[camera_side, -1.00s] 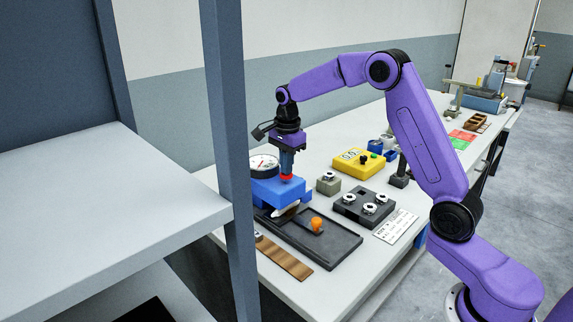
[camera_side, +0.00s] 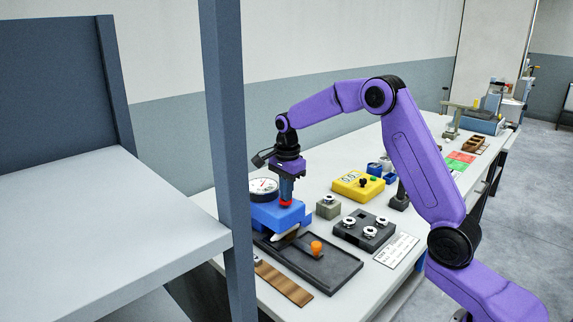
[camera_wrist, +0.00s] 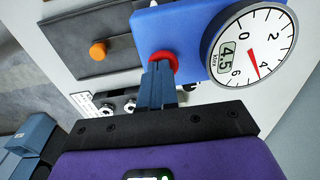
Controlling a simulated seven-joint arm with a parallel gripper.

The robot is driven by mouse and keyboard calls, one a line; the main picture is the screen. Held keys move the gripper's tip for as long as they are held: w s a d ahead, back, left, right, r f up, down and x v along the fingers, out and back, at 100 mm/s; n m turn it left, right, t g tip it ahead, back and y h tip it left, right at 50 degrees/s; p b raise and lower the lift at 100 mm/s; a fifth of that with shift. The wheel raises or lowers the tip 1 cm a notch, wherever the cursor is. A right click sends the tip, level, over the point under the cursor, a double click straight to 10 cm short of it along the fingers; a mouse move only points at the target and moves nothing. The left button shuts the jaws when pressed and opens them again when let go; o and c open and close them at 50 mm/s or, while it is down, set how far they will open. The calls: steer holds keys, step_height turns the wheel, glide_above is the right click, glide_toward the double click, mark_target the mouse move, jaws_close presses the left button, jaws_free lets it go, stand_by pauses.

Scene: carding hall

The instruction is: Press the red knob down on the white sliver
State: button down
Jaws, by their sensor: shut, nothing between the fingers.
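The red knob (camera_side: 286,204) sits on top of the blue gauge block (camera_side: 265,218). In the wrist view the red knob (camera_wrist: 166,57) shows behind my fingertips, beside the round dial (camera_wrist: 253,45). The dial's display reads 4.5 and its red needle points between 4 and 6. My gripper (camera_side: 286,199) is shut and empty, pointing straight down, its tips against the knob's top; it also shows in the wrist view (camera_wrist: 160,66). A white piece, apparently the sliver (camera_side: 281,237), shows at the block's front lower edge; the rest of it is hidden under the block.
A dark tray (camera_side: 330,277) with an orange knob (camera_side: 316,247) lies in front of the block. A wooden strip (camera_side: 285,284), a grey-green block (camera_side: 328,208), a dark block with white discs (camera_side: 362,230) and a yellow box (camera_side: 358,186) stand nearby. A shelf post (camera_side: 229,150) rises at left.

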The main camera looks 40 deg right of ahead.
step_height(320, 180, up, 14)
steer(key=shift+s+a+f, duration=0.2)
steer(key=shift+s+f, duration=0.05)
steer(key=shift+s, duration=0.05)
stand_by(0.8)
steer(key=s+a+f+n, duration=0.2)
steer(key=s+a+n, duration=0.5)
steer(key=s+n, duration=0.15)
steer(key=s+a+f+n, duration=0.2)
steer(key=s+a+n, duration=0.45)
steer(key=s, duration=0.25)
steer(key=s+d+f+n, duration=0.2)
steer(key=s+n, duration=0.5)
steer(key=s, duration=0.4)
steer(key=s+d+f+n, duration=0.1)
steer(key=s+f+n, duration=0.4)
steer(key=s+n, duration=0.3)
steer(key=s, duration=0.3)
steer(key=shift+d+n+y, duration=0.3)
steer(key=shift+d, duration=0.1)
